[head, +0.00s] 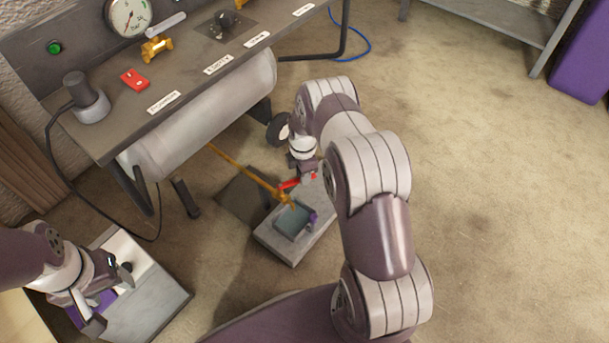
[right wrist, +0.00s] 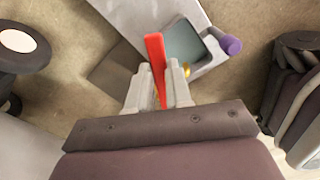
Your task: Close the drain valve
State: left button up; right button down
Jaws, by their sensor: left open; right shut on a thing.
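The drain valve has a red lever (head: 288,184) at the end of a yellow pipe (head: 240,170) that slopes down from under the tank. The right wrist view shows the red lever (right wrist: 155,52) standing between my right gripper's fingers (right wrist: 158,85) and reaching past their tips. My right gripper (head: 304,172) is shut on this lever; the valve body is mostly hidden. Below the pipe end is a grey-blue open container (head: 292,221) with a purple knob (right wrist: 231,45). My left gripper (head: 108,297) is open and empty at the lower left, away from the valve.
The bench (head: 190,65) carries a gauge (head: 129,16), a red part (head: 135,80) and labels. The grey tank (head: 205,120) hangs under it. A grey slab (head: 265,236) lies under the container. Floor at right is clear.

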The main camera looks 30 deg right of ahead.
jog(key=shift+w+a+n, duration=0.15)
jog(key=shift+w+n, duration=0.8)
jog(key=shift+n, duration=0.55)
jog(key=shift+w+a+n, duration=0.1)
jog(key=shift+w+n, duration=0.8)
jog(key=shift+n, duration=0.6)
jog(key=c, duration=1)
grip_release()
jog(key=shift+c, duration=0.2)
notch_tip(320, 180, up, 13)
jog(key=p, duration=0.7)
jog(key=shift+f, duration=0.15)
